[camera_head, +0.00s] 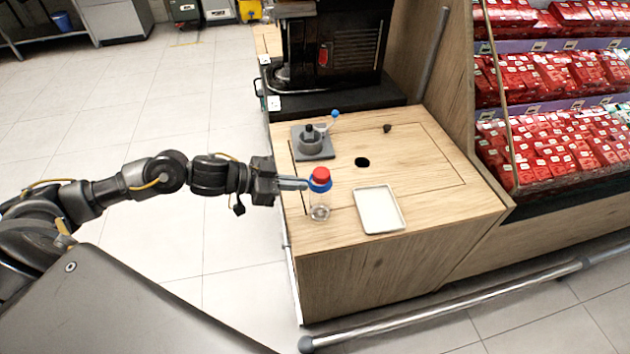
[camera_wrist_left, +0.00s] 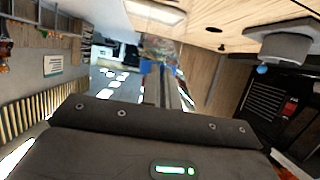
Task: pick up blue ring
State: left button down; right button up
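The blue ring (camera_head: 320,187) sits around the neck of a clear bottle (camera_head: 319,205), just below its red cap (camera_head: 321,175). The bottle stands upright near the left edge of the wooden counter. My left gripper (camera_head: 306,184) reaches in from the left at ring height, its fingertips at the ring's left side. Whether the fingers touch or enclose the ring cannot be told. In the left wrist view a patch of blue (camera_wrist_left: 149,67) shows at the fingers (camera_wrist_left: 168,88), but the finger gap is unclear. My right gripper is not in view.
A white tray (camera_head: 368,225) lies right of the bottle on the counter (camera_head: 430,165). A grey juicer part on a square base (camera_head: 304,152) sits behind, with a round hole (camera_head: 362,162) nearby. A black machine (camera_head: 335,50) stands at the back; red-package shelves (camera_head: 570,140) are right.

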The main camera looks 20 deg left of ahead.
pick_arm(q)
notch_tip(320, 180, up, 4)
jog(key=shift+a+f, duration=0.15)
jog(key=shift+f, duration=0.1)
jog(key=s+a+r, duration=0.6)
jog(key=a+r, duration=0.3)
jog(key=a, duration=0.3)
jog(key=shift+a+r+p, duration=0.2)
jog(key=shift+r+p, duration=0.05)
jog(key=shift+p, duration=0.1)
